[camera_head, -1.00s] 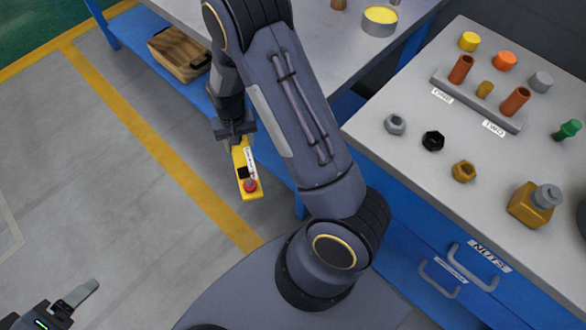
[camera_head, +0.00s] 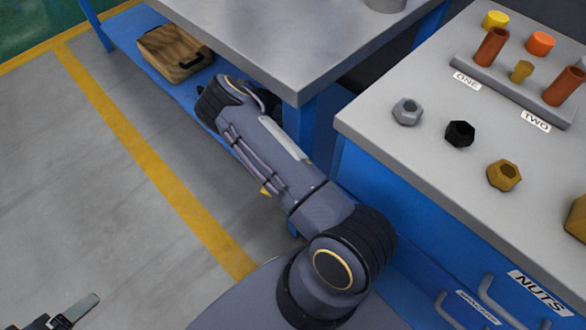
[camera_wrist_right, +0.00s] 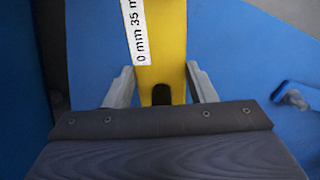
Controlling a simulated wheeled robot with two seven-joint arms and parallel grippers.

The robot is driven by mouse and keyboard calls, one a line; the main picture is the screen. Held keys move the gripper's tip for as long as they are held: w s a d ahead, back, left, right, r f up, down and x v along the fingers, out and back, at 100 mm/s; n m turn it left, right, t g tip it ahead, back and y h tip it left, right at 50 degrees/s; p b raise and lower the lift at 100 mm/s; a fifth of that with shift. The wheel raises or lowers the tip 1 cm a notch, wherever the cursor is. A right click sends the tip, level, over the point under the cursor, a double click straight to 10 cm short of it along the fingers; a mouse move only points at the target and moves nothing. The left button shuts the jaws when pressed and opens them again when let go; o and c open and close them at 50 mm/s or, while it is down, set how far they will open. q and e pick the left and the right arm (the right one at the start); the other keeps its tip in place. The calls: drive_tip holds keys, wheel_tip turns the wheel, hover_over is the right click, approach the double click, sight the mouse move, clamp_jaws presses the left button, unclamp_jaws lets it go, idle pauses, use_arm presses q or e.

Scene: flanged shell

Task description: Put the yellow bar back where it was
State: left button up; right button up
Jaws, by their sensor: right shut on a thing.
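The yellow bar (camera_wrist_right: 160,45) carries a white label with black print, partly readable as "0 mm 35 m". In the right wrist view it stands between the two fingers of my right gripper (camera_wrist_right: 161,84), which is shut on it. In the head view only a small yellow corner of the bar (camera_head: 265,189) shows beside my right arm; that arm hides the rest and the gripper. My left gripper (camera_head: 75,312) is at the bottom left corner of the head view, partly cut off, over the floor. One finger shows, so its opening cannot be told.
A grey-topped table (camera_head: 255,35) has a blue lower shelf (camera_head: 120,28) holding a wooden box (camera_head: 174,52). At right, a blue cabinet with a grey top (camera_head: 400,145) bears nuts and a peg rack (camera_head: 515,88). Blue surfaces lie close around the bar in the wrist view.

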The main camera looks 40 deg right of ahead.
wheel_tip(320, 180, down, 9)
drive_tip(key=b, duration=0.3)
drive_tip(key=shift+f, duration=0.2)
drive_tip(key=shift+r, duration=0.1)
drive_tip(key=shift+f, duration=0.2)
drive_tip(key=o, duration=1.5)
drive_tip(key=shift+a+r, duration=0.1)
drive_tip(key=shift+r, duration=0.15)
wheel_tip(320, 180, up, 7)
drive_tip(key=p, duration=0.2)
drive_tip(key=shift+r+p, duration=0.2)
drive_tip(key=shift+p, duration=0.2)
